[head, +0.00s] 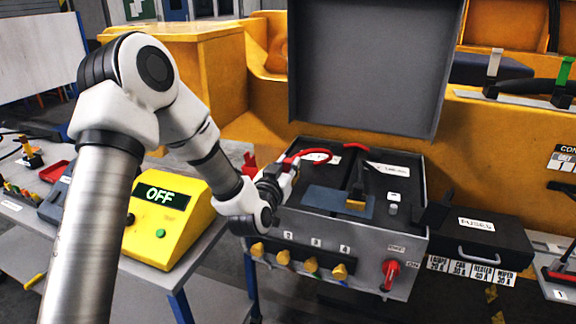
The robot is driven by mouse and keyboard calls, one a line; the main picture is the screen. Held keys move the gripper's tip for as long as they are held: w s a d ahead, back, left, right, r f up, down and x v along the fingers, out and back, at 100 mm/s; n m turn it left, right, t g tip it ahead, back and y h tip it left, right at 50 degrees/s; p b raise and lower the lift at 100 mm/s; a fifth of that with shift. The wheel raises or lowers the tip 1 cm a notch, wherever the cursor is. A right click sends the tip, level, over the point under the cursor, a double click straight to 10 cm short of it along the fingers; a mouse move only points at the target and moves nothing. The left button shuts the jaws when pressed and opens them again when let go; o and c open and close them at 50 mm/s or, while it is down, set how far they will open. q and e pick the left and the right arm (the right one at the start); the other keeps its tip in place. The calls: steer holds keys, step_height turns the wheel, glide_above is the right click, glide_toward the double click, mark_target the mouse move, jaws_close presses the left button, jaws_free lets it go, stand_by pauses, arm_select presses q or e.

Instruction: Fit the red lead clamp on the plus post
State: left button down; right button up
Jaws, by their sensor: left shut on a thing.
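My left gripper (282,176) reaches in from the left over the left rear part of the grey battery box (340,263). It is shut on the red lead clamp, which its fingers mostly hide. The red lead (318,153) curves from there to the right over the dark battery top. A short grey post (392,209) stands at the right of the battery top, near a small white label. I cannot make out the plus post; the arm and gripper cover part of that side. My right gripper is not in view.
The box lid (370,65) stands open behind. A blue pad with a yellow-ended, black-handled tool (356,200) lies on the battery. A red switch (389,272) and yellow knobs are on the front. A yellow tester (165,222) reads OFF. A fuse case (480,240) is at right.

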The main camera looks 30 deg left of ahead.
arm_select(q)
steer(key=shift+f+b, duration=1.45)
steer(key=shift+f, duration=0.1)
steer(key=c, duration=0.9)
jaws_free()
steer(key=v, duration=0.7)
steer(key=shift+s+d, duration=0.1)
steer(key=shift+s, duration=0.25)
steer(key=shift+w, duration=0.1)
